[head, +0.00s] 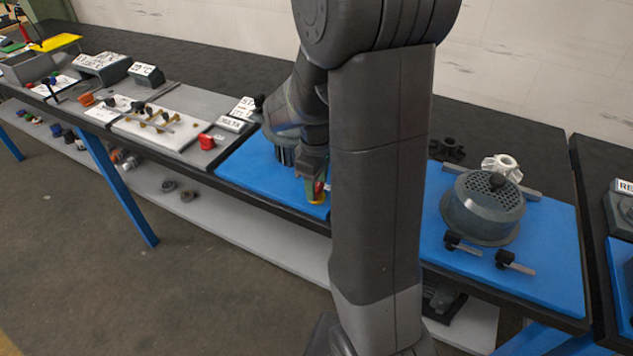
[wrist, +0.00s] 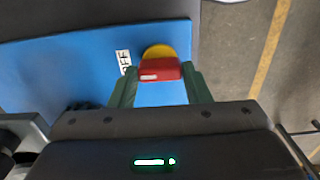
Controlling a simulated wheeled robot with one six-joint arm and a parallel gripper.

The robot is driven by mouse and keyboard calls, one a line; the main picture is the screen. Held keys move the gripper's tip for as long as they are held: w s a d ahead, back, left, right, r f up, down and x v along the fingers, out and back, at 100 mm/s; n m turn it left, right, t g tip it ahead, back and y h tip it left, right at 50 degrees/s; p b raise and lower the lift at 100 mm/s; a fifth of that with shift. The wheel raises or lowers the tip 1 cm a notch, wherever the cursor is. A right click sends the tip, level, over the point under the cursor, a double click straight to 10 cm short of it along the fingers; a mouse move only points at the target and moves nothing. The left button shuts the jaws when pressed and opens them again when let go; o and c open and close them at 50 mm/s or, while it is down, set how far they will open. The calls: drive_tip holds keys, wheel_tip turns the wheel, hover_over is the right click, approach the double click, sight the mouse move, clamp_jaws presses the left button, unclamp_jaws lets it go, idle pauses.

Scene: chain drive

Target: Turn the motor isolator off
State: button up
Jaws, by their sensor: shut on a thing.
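The motor isolator (wrist: 157,52) shows as a yellow round base with a red handle (wrist: 160,70) on the blue mat (wrist: 85,60). A white label reading "OFF" (wrist: 124,61) lies beside it, to the left in the wrist view. My gripper (wrist: 160,78) is shut on the red handle, with a green finger on each side. In the head view my gripper (head: 316,178) reaches down to the front edge of the blue mat, and the red and yellow isolator (head: 318,192) shows beneath it. My arm hides much of the area to its right.
A dark ribbed part (head: 284,152) is close behind my gripper.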

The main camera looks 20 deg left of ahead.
sight(317, 187)
idle(0.4)
drive_tip(key=o, duration=1)
drive_tip(key=shift+r, duration=0.1)
wheel_tip(317, 187, up, 14)
drive_tip(key=shift+f, duration=0.15)
drive_tip(key=shift+f, duration=0.15)
wheel_tip(317, 187, down, 14)
drive_tip(key=shift+r, duration=0.15)
idle(0.5)
